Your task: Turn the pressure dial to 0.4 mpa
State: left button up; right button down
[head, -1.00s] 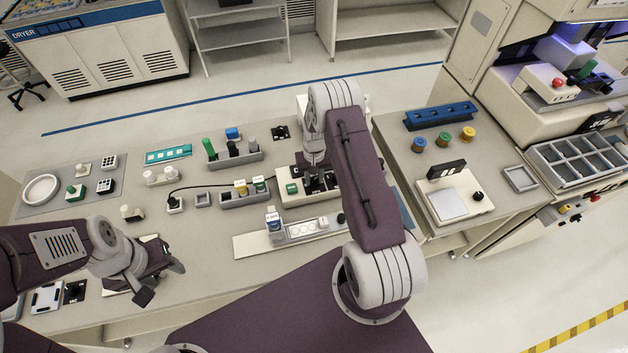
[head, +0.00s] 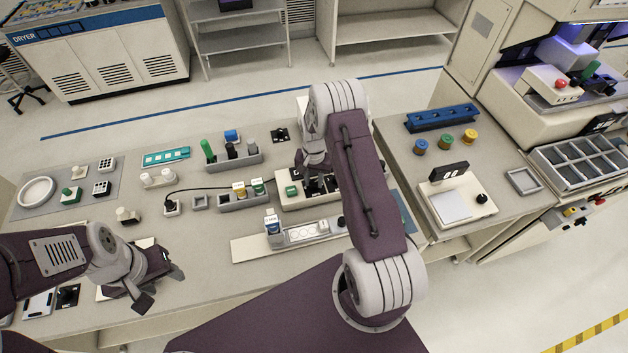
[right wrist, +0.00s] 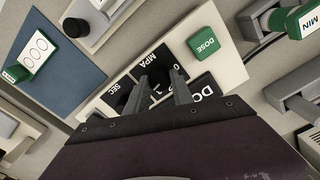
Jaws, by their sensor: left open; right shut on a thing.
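The pressure dial (right wrist: 157,90) is a small dark knob beside the MPA label on a cream dosing unit (right wrist: 234,70). In the right wrist view the two fingers of my right gripper (right wrist: 161,82) are closed around it and hide most of it. Its pointer and setting cannot be read. In the head view the dosing unit (head: 290,204) is partly covered by my right gripper (head: 318,188) and arm. My left gripper (head: 165,284) is open and empty over the near left of the bench, away from the unit.
A green DOSE button (right wrist: 205,44) sits beside the dial. A blue mat (right wrist: 58,65) lies left of the unit in the wrist view. In the head view a grey rack with coloured bottles (head: 242,202) stands left of it, and a cream board (head: 247,249) lies in front.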

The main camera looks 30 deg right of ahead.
aim_at(314, 183)
jog(key=shift+s, duration=0.1)
jog(key=c, duration=1.1)
grip_release()
jog(key=shift+r, duration=0.35)
notch_tip(314, 183, up, 8)
jog(key=b, duration=0.2)
jog(key=shift+r, duration=0.2)
